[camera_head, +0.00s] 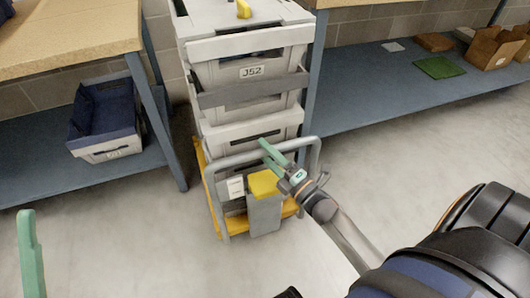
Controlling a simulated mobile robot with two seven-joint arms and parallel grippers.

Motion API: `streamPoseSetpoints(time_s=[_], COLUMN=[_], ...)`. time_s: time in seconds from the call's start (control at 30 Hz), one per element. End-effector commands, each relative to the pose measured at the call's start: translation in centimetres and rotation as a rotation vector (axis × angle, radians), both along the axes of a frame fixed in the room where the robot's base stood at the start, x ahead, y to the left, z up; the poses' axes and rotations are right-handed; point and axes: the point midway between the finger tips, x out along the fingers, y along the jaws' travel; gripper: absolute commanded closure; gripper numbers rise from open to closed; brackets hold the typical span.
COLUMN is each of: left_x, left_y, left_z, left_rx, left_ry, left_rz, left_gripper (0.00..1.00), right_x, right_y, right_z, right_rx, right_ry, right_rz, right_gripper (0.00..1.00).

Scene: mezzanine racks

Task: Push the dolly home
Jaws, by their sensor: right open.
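The dolly has a yellow deck (231,225) and a grey tubular push handle (214,200) on its near side. It carries an upright stack of grey crates (250,50), one labelled J52. It stands in the gap between two racks. My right gripper (271,154) is open, its green fingers overlapping the upper part of the handle in the picture; whether they touch it I cannot tell. My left gripper (31,255) shows only as a green finger at the lower left, apart from the dolly; the rest is outside the picture.
A wooden-topped bench (70,35) stands left, with a blue-lined tote (102,115) on its lower shelf. A blue shelf (380,92) at the right holds a green mat (439,67) and cardboard boxes (492,48). The pale floor (120,245) before the dolly is clear.

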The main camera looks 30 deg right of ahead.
Motion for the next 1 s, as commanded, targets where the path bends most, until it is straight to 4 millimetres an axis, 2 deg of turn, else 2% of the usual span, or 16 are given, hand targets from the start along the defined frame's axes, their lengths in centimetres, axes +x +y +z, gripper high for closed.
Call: streamPoseSetpoints(time_s=[0.37,0.9,1.0], left_x=[0.01,0.02,0.03], left_y=[-0.02,-0.03,-0.03], left_z=[-0.08,-0.11,-0.12], left_rx=[-0.002,0.000,0.001], left_ry=[0.002,0.003,0.003], left_rz=[-0.002,-0.001,-0.002], left_gripper=[0.50,0.50,0.50], right_x=[0.52,0.49,0.49], right_y=[0.08,0.07,0.07], right_z=[0.11,0.10,0.10], right_rx=[0.000,0.000,0.000], right_ry=[0.001,0.000,0.000], right_rz=[0.000,0.000,0.000], right_gripper=[0.40,1.00,1.00])
